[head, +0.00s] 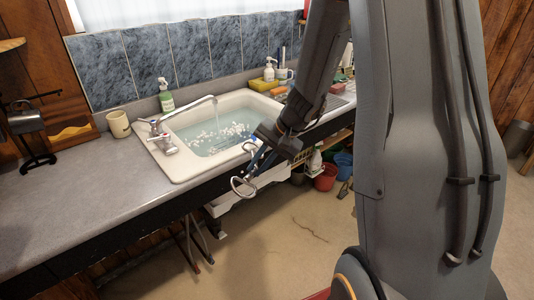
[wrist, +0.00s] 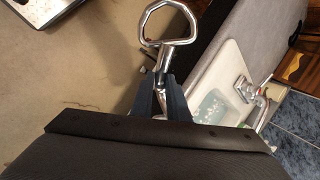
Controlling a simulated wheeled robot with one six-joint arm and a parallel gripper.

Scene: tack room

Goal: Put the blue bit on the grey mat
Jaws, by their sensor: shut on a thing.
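My gripper (head: 257,152) is shut on a shiny metal bit (head: 236,190) and holds it in the air in front of the counter's edge, beside the sink. In the wrist view the gripper's two dark fingers (wrist: 160,88) close around the bit's shank, and its large ring (wrist: 168,42) sticks out past the fingertips. A little blue shows near the fingers in the head view, but I cannot tell whether it belongs to the bit. The rest of the bit is hidden by the gripper. I cannot make out a grey mat for certain in either view.
A sink (head: 178,168) with water and a running tap (head: 160,138) is set in the grey counter (head: 75,195). The counter left of the sink is mostly clear. Red and blue buckets (head: 326,178) stand below.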

